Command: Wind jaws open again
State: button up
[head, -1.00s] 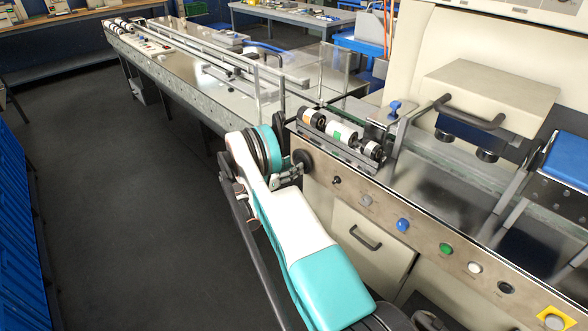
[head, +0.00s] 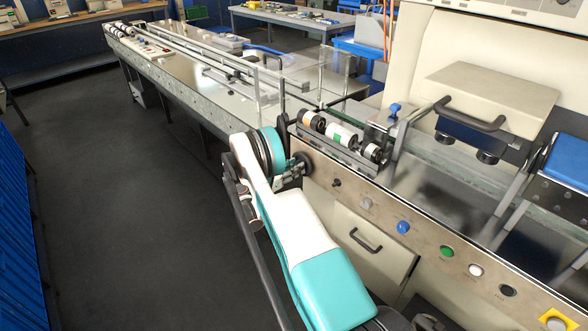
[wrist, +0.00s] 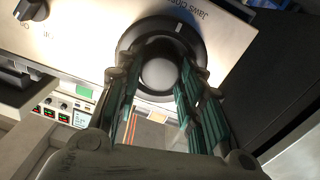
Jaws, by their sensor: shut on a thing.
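A round black knob (wrist: 160,32) with a grey centre sits on a pale panel. Part of a label reading "Jaws Clos…" shows beside it, and a white mark is on its rim near the top. My gripper (wrist: 162,66) has its two green-padded fingers on either side of the knob, shut on it. In the head view the knob (head: 304,162) shows as a dark disc at the left end of the machine's front panel. My gripper (head: 291,172) reaches it from the left, and its fingertips are partly hidden there.
Rollers (head: 342,134) on a bracket stand just above the knob. The front panel carries several buttons, including a blue one (head: 403,227) and a green one (head: 447,251). A long conveyor (head: 190,70) runs away at the back left. The dark floor (head: 110,190) left of my arm is clear.

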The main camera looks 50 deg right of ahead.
jog(key=shift+s+f+m+t, duration=0.15)
jog(key=shift+m+t, duration=0.2)
jog(key=shift+m, duration=8.55)
jog(key=shift+w+f+m+t, duration=0.1)
jog(key=shift+m+t, duration=0.25)
jog(key=shift+m, duration=8.55)
jog(key=shift+s, duration=0.1)
jog(key=o, duration=1.1)
